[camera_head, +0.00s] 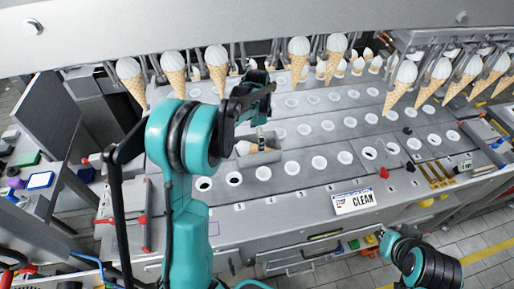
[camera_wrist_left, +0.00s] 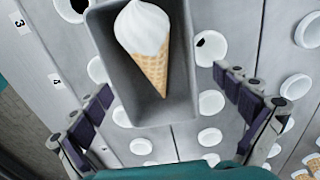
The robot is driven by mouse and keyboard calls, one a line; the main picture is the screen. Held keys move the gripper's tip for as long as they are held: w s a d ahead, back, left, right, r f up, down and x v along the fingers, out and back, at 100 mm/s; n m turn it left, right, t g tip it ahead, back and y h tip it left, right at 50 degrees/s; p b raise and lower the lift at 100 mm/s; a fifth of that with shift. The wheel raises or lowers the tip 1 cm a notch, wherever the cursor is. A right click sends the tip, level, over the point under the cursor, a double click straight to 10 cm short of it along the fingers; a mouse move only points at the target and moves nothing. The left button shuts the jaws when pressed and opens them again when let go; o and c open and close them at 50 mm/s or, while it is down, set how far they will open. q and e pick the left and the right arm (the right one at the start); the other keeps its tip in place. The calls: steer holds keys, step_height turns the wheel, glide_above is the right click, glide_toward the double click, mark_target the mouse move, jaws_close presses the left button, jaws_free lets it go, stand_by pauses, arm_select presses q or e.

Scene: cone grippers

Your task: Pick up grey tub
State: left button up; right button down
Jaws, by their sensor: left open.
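The grey tub (camera_wrist_left: 115,75) is a rectangular open tray with an ice cream cone (camera_wrist_left: 148,42) lying in it, white top and waffle base. In the head view the tub (camera_head: 246,159) sits on the metal deck, partly hidden behind my left arm and wrist. My left gripper (camera_wrist_left: 163,84) is open, its dark-padded fingers standing to either side of the tub's near end in the wrist view. I see no finger clearly touching the tub. In the head view the left gripper (camera_head: 262,138) is small, above the tub.
Rows of white-rimmed holes (camera_head: 319,162) surround the tub on the deck. Several cones hang in holders (camera_head: 300,55) along the back. A CLEAN sign (camera_head: 354,201) stands at the front edge. Red-handled levers (camera_head: 384,172) and yellow parts (camera_head: 440,174) are at the right.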

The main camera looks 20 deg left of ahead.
arm_select(q)
steer(key=shift+s+d+f, duration=0.2)
steer(key=shift+s+f, duration=0.2)
steer(key=shift+f, duration=0.25)
step_height(320, 180, down, 5)
steer(key=shift+r+b, duration=0.1)
steer(key=shift+b, duration=0.8)
steer(key=c, duration=1.1)
arm_select(e)
steer(key=shift+s+d+f, duration=0.1)
steer(key=shift+s+f, duration=0.05)
steer(key=shift+f, duration=0.3)
steer(key=shift+s+d+f, duration=0.1)
steer(key=shift+s+f, duration=0.05)
steer(key=shift+f, duration=0.3)
arm_select(q)
steer(key=shift+r, duration=0.15)
